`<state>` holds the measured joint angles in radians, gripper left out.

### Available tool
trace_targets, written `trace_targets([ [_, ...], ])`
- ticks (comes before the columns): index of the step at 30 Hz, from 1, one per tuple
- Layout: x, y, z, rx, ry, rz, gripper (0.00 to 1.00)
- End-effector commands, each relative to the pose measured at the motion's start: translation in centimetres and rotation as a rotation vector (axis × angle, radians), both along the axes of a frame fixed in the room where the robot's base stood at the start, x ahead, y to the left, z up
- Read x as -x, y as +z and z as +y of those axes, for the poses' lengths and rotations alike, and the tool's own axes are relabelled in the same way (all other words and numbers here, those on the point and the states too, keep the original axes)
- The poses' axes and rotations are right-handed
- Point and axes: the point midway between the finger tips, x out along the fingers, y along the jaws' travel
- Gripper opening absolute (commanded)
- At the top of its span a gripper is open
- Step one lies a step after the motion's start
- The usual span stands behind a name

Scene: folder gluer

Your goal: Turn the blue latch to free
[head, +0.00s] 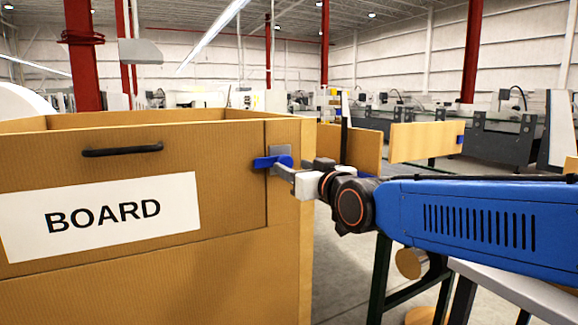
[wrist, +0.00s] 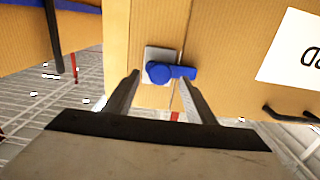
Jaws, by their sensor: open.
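The blue latch (head: 272,161) sits on a grey plate (head: 280,151) at the upper right of the large brown board bin (head: 190,265). Its bar lies roughly level across the seam between the labelled panel and the corner post. In the wrist view the latch (wrist: 160,73) shows a round hub with its bar pointing right. My gripper (head: 280,170) is open and empty, right at the latch. In the wrist view, my gripper (wrist: 160,82) has one finger left of the hub and the other just below the bar. I cannot tell whether they touch.
The bin's panel has a black handle (head: 122,150) and a white BOARD label (head: 100,218). Another brown bin (head: 349,148) with an outward panel (head: 425,142) stands behind my arm. A table edge (head: 520,290) is at lower right. Floor is open between.

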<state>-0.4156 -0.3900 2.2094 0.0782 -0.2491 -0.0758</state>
Motion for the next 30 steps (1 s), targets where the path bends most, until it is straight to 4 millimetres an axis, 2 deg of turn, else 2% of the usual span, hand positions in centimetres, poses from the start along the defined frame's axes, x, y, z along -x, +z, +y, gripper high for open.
trace_targets([
  [3, -1.4, 0.0, 0.6, 0.0, 0.0, 0.001, 0.5],
  [9, -2.8, 0.0, 1.2, 0.0, 0.0, 0.0, 0.5],
  [21, -3.2, 0.0, 1.3, 0.0, 0.0, 0.0, 0.5],
  [27, -3.2, 0.0, 1.3, 0.0, 0.0, 0.0, 0.03],
  [30, -3.2, 0.0, 1.3, 0.0, 0.0, 0.0, 0.0],
])
